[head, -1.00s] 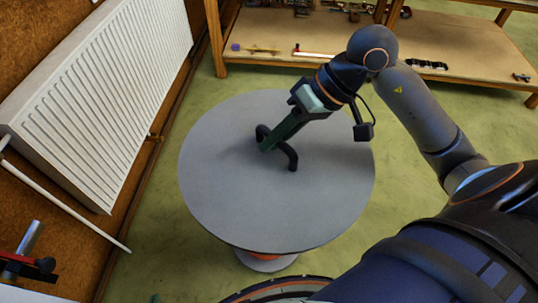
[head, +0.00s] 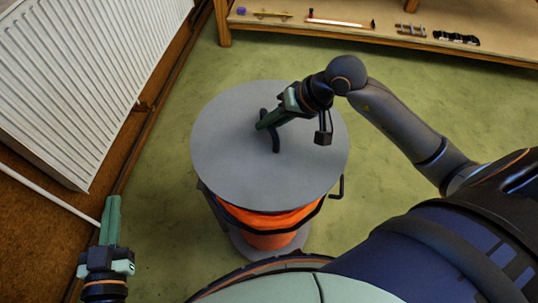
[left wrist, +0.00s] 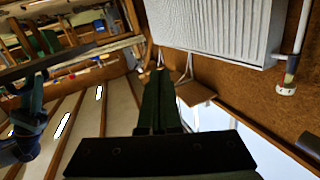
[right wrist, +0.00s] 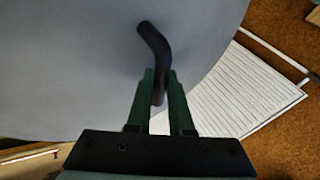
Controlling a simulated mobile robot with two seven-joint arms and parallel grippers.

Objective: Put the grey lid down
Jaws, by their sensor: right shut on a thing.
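The grey lid (head: 235,160) is a flat round disc with a dark bent handle (head: 276,142). My right gripper (head: 262,124) is shut on this handle at the middle of the lid. The handle (right wrist: 152,48) also shows between the right fingers in the right wrist view, with the lid (right wrist: 70,70) behind it. In the head view the lid covers the top of an orange-lined bin stand (head: 268,222); I cannot tell whether they touch. My left gripper (head: 113,200) is empty, its fingers together, at the lower left.
A white radiator (head: 90,80) is on the brown wall at the left, with a white pipe (head: 50,195) below it. A wooden bench (head: 400,25) with small tools stands at the back. Green floor (head: 400,85) is open between bench and bin stand.

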